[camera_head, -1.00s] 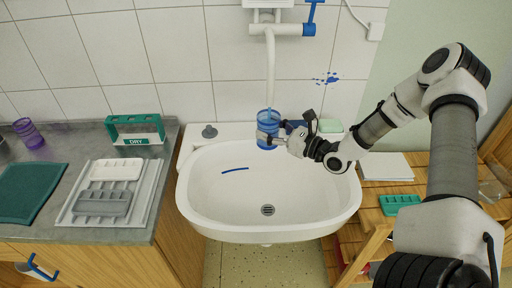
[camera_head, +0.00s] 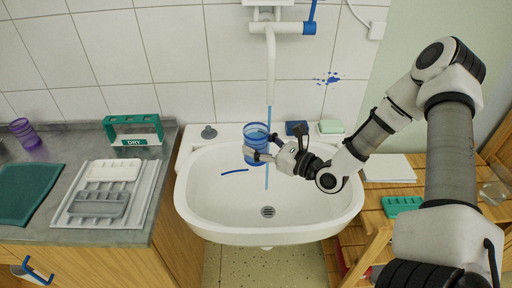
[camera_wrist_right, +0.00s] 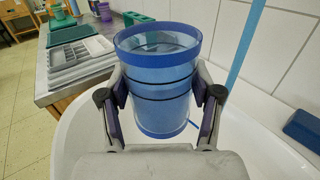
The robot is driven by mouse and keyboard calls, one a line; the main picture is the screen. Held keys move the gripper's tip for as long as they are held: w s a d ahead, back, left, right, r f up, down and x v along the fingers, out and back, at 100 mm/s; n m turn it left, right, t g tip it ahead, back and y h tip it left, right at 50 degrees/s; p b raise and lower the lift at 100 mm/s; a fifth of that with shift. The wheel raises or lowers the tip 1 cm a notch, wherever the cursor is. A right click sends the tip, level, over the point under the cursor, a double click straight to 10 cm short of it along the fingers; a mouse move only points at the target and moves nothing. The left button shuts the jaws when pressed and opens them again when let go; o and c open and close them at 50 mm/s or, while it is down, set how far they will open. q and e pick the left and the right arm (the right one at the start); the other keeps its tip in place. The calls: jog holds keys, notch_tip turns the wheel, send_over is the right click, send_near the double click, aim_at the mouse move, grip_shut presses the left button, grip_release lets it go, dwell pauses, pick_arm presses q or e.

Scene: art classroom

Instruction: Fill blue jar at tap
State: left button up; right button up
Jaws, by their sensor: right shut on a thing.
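The blue jar (camera_head: 256,140) is a clear, blue-tinted cylinder with darker bands. My right gripper (camera_head: 262,153) is shut on it and holds it upright above the left half of the sink. The wrist view shows the jar (camera_wrist_right: 158,85) between both fingers of that gripper (camera_wrist_right: 158,100). The tap (camera_head: 270,60) is on, and a thin blue stream (camera_head: 267,170) falls into the basin just right of the jar. The stream (camera_wrist_right: 244,45) also passes outside the jar in the wrist view. How much water the jar holds is unclear. My left gripper is not seen.
The white sink (camera_head: 192,205) has a drain in its middle. A blue sponge (camera_head: 297,128) and a green soap bar (camera_head: 331,127) lie on its back rim. A teal rack marked DRY (camera_head: 133,130) and a grey tray (camera_head: 140,209) are on the left counter.

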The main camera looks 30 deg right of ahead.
jog(key=shift+a, duration=0.1)
jog(key=shift+s+a+f+b, duration=0.15)
jog(key=shift+s+a+b, duration=0.25)
jog(key=shift+a+b, duration=0.25)
jog(key=a+b, duration=0.1)
jog(key=s+a+b, duration=0.1)
jog(key=a, duration=0.1)
jog(key=s+a+b, duration=0.1)
jog(key=shift+s+a+r+b, duration=0.2)
jog(key=shift+s+a+b, duration=0.05)
jog(key=shift+a+b, duration=0.15)
